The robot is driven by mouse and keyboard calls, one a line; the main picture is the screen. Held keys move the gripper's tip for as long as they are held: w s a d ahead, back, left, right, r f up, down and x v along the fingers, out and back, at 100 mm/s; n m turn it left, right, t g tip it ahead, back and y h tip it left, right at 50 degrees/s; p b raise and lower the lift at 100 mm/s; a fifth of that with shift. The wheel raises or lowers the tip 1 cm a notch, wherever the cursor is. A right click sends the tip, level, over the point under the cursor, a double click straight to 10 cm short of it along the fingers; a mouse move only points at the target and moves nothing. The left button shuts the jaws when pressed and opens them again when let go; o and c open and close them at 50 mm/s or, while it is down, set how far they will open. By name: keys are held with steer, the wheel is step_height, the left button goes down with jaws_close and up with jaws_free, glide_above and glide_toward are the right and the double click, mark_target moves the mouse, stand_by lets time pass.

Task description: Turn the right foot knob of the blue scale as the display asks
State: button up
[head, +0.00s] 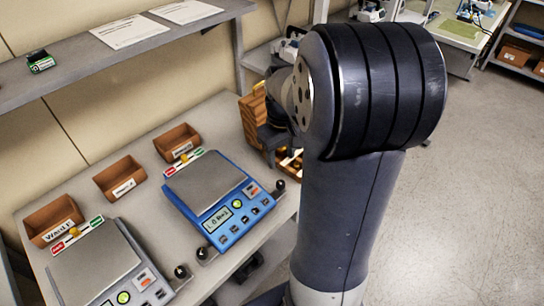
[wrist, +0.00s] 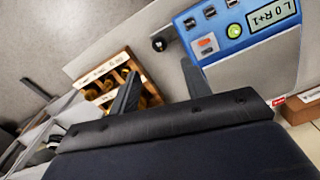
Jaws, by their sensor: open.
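The blue scale (head: 228,209) stands on the grey bench, with a grey weighing plate (head: 205,180). Its display shows in the wrist view (wrist: 273,15) and seems to read L 0 R+1. A round green mark (wrist: 235,31) is beside it. The black right foot knob (head: 279,186) sits at the scale's front right corner; it also shows in the wrist view (wrist: 159,43). My gripper (wrist: 160,68) is open and empty. The knob appears just past its fingertips, between their lines, apart from them. In the head view my arm hides most of the gripper.
A second, grey scale (head: 95,268) stands at the left. Several brown bins (head: 120,178) line the back of the bench. A wooden rack (wrist: 120,82) with compartments is near the fingers. A shelf (head: 90,70) runs above. Open floor (head: 470,190) lies at the right.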

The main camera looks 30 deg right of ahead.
mark_target(281, 182)
step_height(281, 182, down, 11)
steer(key=shift+r+p, duration=0.1)
steer(key=shift+p, duration=0.2)
steer(key=shift+c, duration=0.3)
steer(key=c, duration=0.9)
steer(key=shift+c, duration=0.2)
steer(key=shift+w+d+m, duration=0.1)
steer(key=shift+m, duration=0.2)
steer(key=m+b, duration=0.1)
steer(key=m, duration=0.3)
steer(key=shift+m+b, duration=0.65)
steer(key=shift+m, duration=1.45)
steer(key=shift+r, duration=0.1)
